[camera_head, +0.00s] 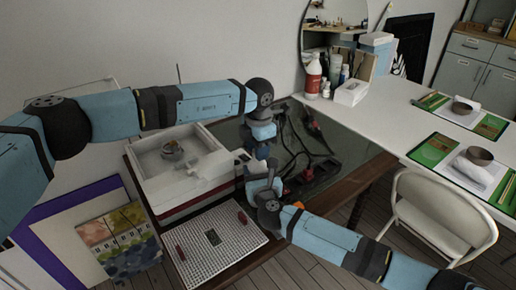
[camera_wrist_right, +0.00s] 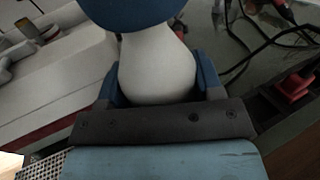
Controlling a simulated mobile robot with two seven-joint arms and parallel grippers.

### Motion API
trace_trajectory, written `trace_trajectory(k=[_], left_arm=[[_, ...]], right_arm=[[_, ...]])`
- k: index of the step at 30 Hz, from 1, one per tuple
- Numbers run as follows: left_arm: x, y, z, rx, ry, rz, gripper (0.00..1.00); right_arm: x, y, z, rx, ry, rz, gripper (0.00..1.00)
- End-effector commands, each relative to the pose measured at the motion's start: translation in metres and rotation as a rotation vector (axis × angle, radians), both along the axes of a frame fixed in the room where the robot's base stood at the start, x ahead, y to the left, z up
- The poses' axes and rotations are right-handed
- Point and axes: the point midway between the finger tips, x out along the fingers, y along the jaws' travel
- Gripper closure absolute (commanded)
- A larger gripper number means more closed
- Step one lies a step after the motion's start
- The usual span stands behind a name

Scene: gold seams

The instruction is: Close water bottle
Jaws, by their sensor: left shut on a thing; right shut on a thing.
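The white, rounded water bottle (camera_wrist_right: 155,70) fills the middle of the right wrist view, between the two blue fingers of my right gripper (camera_wrist_right: 158,88), which is shut on it. A dark blue, cap-like piece (camera_wrist_right: 130,12) covers the bottle's narrower top end, cut off by the picture edge; I cannot tell whether it is seated. In the head view my right gripper (camera_head: 262,180) comes from the lower right. My left gripper (camera_head: 262,142) points down just above it, shut, apparently on the cap. The grippers mostly hide the bottle and cap there.
A white open-topped box (camera_head: 160,165) stands left of the grippers, with a white grid board (camera_head: 212,245) in front. Black cables and red-handled items (camera_head: 310,172) lie on the dark table to the right. A white table (camera_head: 385,115) and chair (camera_head: 440,215) are further right.

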Motion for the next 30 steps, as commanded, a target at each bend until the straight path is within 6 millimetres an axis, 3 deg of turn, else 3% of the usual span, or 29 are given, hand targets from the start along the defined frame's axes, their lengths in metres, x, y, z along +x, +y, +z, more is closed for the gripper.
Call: trace_trajectory(k=[2,7,8,10,11,20,30], left_arm=[[0.000,0.000,0.000,0.000,0.000,-0.118,0.94],[0.000,0.000,0.000,0.000,0.000,-0.129,0.94],[0.000,0.000,0.000,0.000,0.000,-0.128,0.59],[0.000,0.000,0.000,0.000,0.000,-0.128,0.43],[0.000,0.000,0.000,0.000,0.000,-0.128,0.40],[0.000,0.000,0.002,-0.001,0.000,-0.126,0.40],[0.000,0.000,0.041,-0.001,-0.003,-0.126,0.40]], right_arm=[[0.000,0.000,0.000,0.000,0.000,0.000,1.00],[0.000,0.000,0.000,0.000,0.001,0.000,1.00],[0.000,0.000,0.000,0.000,0.001,0.000,1.00],[0.000,0.000,0.000,0.000,0.001,0.000,1.00],[0.000,0.000,0.000,0.000,0.001,0.000,1.00],[0.000,0.000,0.000,0.000,0.000,0.000,1.00],[0.000,0.000,0.000,0.000,0.000,0.000,1.00]])
